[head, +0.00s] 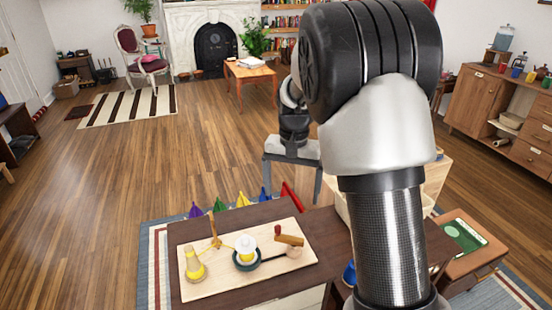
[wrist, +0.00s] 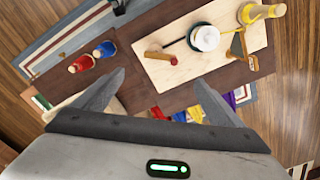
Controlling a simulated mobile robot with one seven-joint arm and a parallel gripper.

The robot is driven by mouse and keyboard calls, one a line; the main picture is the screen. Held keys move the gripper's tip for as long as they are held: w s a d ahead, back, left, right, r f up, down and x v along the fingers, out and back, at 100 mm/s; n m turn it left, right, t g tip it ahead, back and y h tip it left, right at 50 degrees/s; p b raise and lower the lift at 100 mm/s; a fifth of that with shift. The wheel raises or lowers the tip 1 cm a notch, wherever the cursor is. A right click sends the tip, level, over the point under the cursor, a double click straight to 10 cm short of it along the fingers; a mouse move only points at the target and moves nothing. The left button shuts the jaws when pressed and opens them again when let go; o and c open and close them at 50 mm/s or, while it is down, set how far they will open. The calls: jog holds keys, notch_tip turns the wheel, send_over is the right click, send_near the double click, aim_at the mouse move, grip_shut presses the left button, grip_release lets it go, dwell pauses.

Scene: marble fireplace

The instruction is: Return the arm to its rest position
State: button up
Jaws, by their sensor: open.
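My gripper (head: 291,175) hangs at the end of my arm in the head view, above and behind the dark wooden table (head: 215,226). Its two fingers point down and stand apart with nothing between them. In the wrist view my gripper (wrist: 160,95) is open over the table's edge, and the table top (wrist: 130,48) shows beyond the fingers. My arm fills the right middle of the head view and hides part of the table and what is behind it.
A light wooden board (head: 205,287) on the table carries a yellow cone-like piece (head: 195,265), a white piece (head: 245,245) and a red-ended wooden piece (head: 288,240). Red and blue pieces (wrist: 104,50) stand near the table's end. Open wooden floor (head: 110,180) lies left.

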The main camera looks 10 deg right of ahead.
jog(key=s+r+n+t, duration=0.2)
jog(key=s+r+t, duration=0.1)
jog(key=s+r, duration=1)
jog(key=s+r+n+t, duration=0.1)
jog(key=s+n+t, duration=0.2)
jog(key=s, duration=1)
notch_tip(320, 180, up, 13)
jog(key=p, duration=1.2)
jog(key=shift+d+f+p, duration=0.15)
jog(key=shift+d+p, duration=0.2)
jog(key=shift+d, duration=0.05)
jog(key=shift+c, duration=0.2)
